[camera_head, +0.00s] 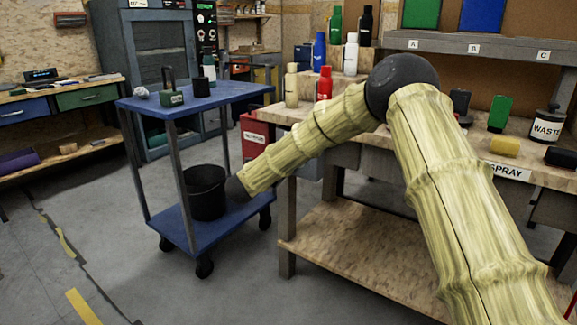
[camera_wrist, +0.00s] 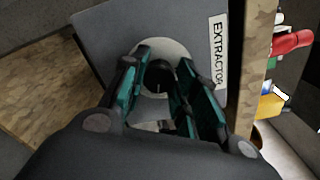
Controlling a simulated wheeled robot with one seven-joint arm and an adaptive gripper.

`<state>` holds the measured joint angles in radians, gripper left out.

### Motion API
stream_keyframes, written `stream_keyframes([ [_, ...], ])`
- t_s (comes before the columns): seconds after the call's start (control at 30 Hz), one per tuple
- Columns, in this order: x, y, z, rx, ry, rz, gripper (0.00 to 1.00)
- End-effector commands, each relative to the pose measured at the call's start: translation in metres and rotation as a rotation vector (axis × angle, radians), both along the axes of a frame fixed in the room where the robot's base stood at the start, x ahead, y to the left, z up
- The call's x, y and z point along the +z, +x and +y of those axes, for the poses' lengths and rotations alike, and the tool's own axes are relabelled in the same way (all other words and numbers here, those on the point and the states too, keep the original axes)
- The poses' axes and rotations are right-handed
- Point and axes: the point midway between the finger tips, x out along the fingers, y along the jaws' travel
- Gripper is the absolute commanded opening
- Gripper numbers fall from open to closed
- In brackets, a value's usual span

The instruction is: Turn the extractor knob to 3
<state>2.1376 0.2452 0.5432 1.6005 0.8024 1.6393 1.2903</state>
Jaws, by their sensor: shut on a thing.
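The extractor knob (camera_wrist: 158,78) is dark and round. It sits on a pale round dial (camera_wrist: 178,50) on a grey panel (camera_wrist: 105,35) in the wrist view. A white label (camera_wrist: 219,52) reading EXTRACTOR is beside the dial. My gripper (camera_wrist: 163,72) has its teal and black fingers on both sides of the knob and is shut on it. The fingers cover part of the dial; I cannot read any numbers or the knob's setting.
A blue trolley (camera_head: 225,96) with a black bucket (camera_head: 207,193) stands left of a wooden workbench (camera_head: 350,232). Bottles, including a red one (camera_head: 324,83), stand on the bench. A wooden edge (camera_wrist: 250,65) runs close beside the panel. Open floor lies at the left.

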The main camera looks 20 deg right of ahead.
Motion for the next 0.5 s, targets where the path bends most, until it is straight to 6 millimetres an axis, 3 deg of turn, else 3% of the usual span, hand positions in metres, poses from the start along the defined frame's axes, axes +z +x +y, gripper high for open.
stream_keyframes([
  [0.5, -0.0028, -0.0013, -0.0004, -0.001, 0.124, -0.153, 0.06],
])
